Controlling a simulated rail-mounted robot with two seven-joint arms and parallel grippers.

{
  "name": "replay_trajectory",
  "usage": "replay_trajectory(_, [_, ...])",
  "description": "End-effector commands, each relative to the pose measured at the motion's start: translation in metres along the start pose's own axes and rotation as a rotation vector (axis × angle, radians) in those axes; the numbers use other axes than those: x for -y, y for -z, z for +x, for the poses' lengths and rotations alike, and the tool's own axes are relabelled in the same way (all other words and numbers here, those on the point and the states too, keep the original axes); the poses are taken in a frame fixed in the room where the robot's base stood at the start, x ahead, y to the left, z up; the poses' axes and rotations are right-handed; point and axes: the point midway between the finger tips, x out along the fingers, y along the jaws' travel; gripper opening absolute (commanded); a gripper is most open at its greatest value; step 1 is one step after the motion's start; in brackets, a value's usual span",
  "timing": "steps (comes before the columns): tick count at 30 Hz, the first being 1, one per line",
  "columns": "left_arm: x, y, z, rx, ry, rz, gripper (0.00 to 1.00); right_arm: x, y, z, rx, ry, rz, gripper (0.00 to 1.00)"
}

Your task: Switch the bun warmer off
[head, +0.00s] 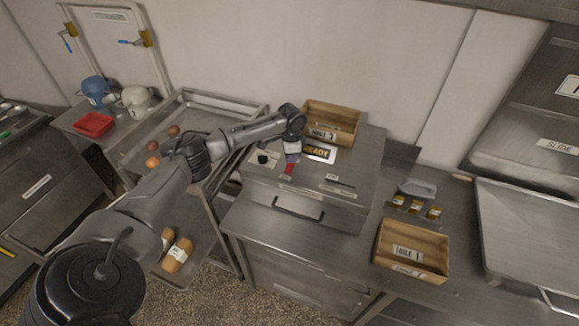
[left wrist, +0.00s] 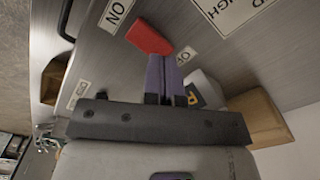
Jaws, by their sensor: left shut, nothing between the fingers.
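The bun warmer (head: 345,205) is a steel box on the counter with a front handle (head: 298,207). A red switch lever (head: 288,169) sits on its top; it also shows in the left wrist view (left wrist: 150,38), near an ON label (left wrist: 116,14). Another label (left wrist: 187,56), partly hidden and seeming to read OFF, lies on the other side of the lever. My left gripper (head: 291,158) is shut and empty, pointing down right beside the lever. Its fingers (left wrist: 168,68) are close to the red lever; I cannot tell if they touch. My right gripper is out of view.
A wooden crate (head: 335,122) and a READY card (head: 319,153) are at the back of the warmer's top, with a black knob (head: 263,158) at left. Another wooden crate (head: 411,250) stands on the counter to the right. A rack with trays (head: 240,112) stands left.

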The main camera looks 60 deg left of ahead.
Motion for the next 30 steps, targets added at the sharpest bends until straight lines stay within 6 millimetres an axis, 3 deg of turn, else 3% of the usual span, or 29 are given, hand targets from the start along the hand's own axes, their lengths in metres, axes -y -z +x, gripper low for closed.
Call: replay_trajectory(30, [0.0,-0.001,0.015,0.001,0.0,0.0,0.0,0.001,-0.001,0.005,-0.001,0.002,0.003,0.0])
